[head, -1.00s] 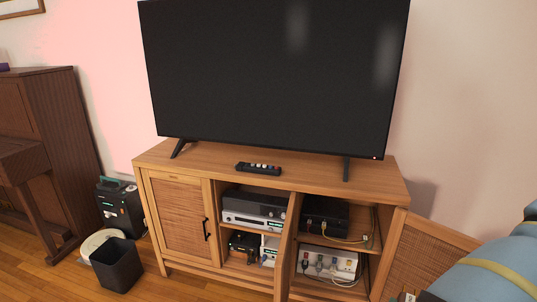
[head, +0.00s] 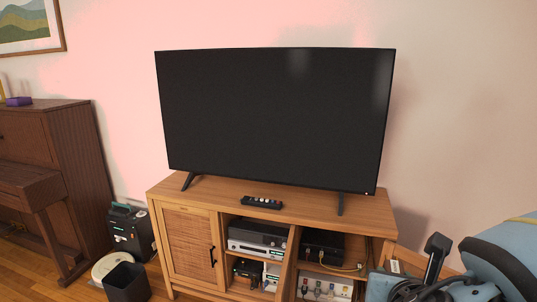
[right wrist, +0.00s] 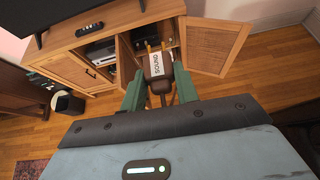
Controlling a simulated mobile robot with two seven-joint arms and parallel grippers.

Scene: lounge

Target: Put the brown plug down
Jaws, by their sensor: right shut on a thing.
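In the right wrist view, my right gripper (right wrist: 159,88) has its green fingers on either side of the brown plug (right wrist: 158,87) and is shut on it. In the head view my right arm comes in at the lower right, and the plug cannot be made out clearly there. A white power strip (head: 338,290) with several plugs lies on the lower right shelf of the cabinet, cut by the frame's bottom edge. My left gripper is not in view.
The wooden TV cabinet (head: 183,244) has an open rattan door (right wrist: 212,46) at its right. A black television (head: 275,118) and a remote (head: 262,202) stand on top. Electronics sit on the shelves. A dark bin (head: 127,282) stands at left. Floor (right wrist: 265,75) before the cabinet looks clear.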

